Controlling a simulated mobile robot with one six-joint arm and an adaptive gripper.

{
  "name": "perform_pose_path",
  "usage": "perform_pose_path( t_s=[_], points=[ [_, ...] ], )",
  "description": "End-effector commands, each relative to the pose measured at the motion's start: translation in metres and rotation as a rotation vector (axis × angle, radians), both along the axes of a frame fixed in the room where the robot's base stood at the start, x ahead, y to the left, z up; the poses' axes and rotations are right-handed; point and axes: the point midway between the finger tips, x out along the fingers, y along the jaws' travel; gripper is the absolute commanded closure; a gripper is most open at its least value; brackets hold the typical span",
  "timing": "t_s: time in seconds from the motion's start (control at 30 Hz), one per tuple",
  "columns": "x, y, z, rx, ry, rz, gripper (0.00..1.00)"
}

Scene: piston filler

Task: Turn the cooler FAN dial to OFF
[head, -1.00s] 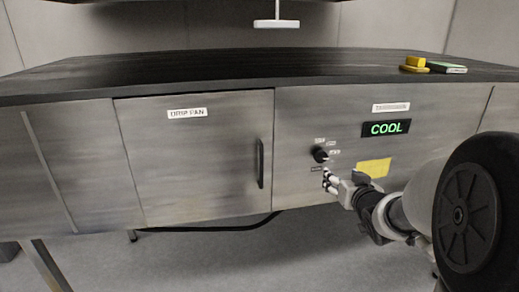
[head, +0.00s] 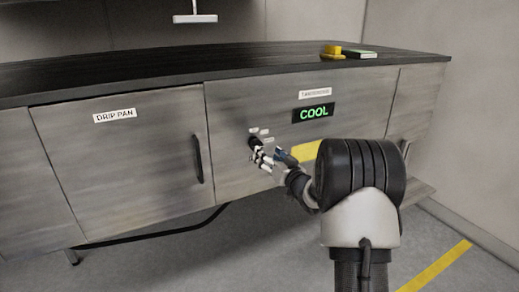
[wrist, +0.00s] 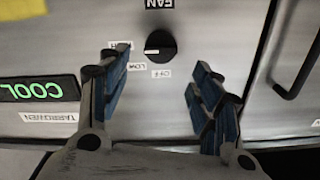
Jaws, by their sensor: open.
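The FAN dial (wrist: 160,46) is a round black knob on the steel front panel, below the FAN label (wrist: 160,4) in the wrist view. Its white mark points left, towards a label partly hidden by a finger. The LOW label (wrist: 137,66) and OFF label (wrist: 161,73) sit beneath it. In the head view the dial (head: 254,141) is small and close to the fingertips. My gripper (wrist: 160,72) is open, with blue-padded fingers spread either side of the dial, apart from it. It also shows in the head view (head: 262,158).
A green COOL display (head: 313,113) and a yellow note (head: 307,151) are on the same panel. The drip pan door has a dark vertical handle (head: 197,159) left of the dial. A yellow block (head: 331,50) sits on the black countertop.

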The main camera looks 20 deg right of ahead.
Motion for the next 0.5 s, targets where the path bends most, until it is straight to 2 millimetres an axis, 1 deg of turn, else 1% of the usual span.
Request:
perform_pose_path(
  t_s=[0.03, 0.2, 0.33, 0.5],
  points=[
    [0.012, 0.001, -0.001, -0.001, -0.002, 0.003, 0.41],
    [0.045, 0.002, -0.001, -0.001, -0.001, 0.001, 0.41],
    [0.061, 0.002, -0.001, 0.0, 0.001, 0.0, 0.41],
    [0.071, 0.002, 0.0, -0.001, 0.0, -0.001, 0.41]
  ],
)
